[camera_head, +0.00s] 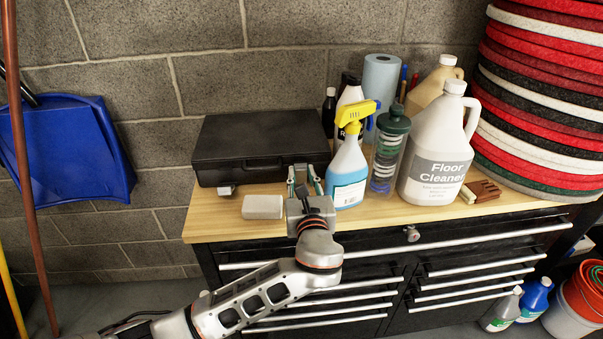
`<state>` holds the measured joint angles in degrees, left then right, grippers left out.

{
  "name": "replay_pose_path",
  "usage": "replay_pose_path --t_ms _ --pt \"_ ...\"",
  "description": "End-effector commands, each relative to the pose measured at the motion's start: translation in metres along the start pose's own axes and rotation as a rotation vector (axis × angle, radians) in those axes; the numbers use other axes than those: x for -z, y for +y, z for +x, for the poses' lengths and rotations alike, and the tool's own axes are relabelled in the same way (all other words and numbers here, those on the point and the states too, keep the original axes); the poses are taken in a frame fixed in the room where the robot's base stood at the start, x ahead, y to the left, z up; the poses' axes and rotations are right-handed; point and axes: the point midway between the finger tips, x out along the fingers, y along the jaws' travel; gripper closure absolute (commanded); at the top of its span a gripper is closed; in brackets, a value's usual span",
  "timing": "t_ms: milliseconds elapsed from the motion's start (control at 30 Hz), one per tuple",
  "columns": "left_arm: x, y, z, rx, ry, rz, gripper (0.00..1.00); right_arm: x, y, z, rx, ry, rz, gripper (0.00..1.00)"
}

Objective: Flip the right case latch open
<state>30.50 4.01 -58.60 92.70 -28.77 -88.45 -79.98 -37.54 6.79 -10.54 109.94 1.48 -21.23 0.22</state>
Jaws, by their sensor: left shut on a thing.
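A closed black case (262,140) lies on the wooden top of the tool chest, against the block wall. Its left latch (226,189) shows as a small light piece low on the front. My left gripper (304,178) reaches up from the front to the right part of the case front. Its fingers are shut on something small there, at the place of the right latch. The fingers hide the right latch, so its exact position cannot be told. My right gripper is not in view.
A grey block (263,207) lies just left of my left gripper. A spray bottle (348,165) with a yellow head stands close on its right. Beyond are a clear cylinder (386,160), a floor cleaner jug (433,160) and stacked pads (540,95).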

Motion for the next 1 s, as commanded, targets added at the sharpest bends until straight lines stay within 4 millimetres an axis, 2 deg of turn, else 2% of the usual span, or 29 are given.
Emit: replay_pose_path --t_ms 33,200,600,1000 --pt "0.009 0.000 -0.002 0.000 -0.032 0.003 0.98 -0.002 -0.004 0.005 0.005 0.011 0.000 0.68" --pt "0.015 0.000 -0.007 0.000 -0.136 0.001 0.98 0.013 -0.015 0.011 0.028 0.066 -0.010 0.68" --pt "0.018 0.000 -0.012 0.000 -0.257 0.001 0.98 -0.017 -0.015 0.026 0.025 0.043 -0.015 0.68" --pt "0.016 0.000 -0.012 0.000 -0.263 0.000 0.98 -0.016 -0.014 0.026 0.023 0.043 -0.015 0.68"
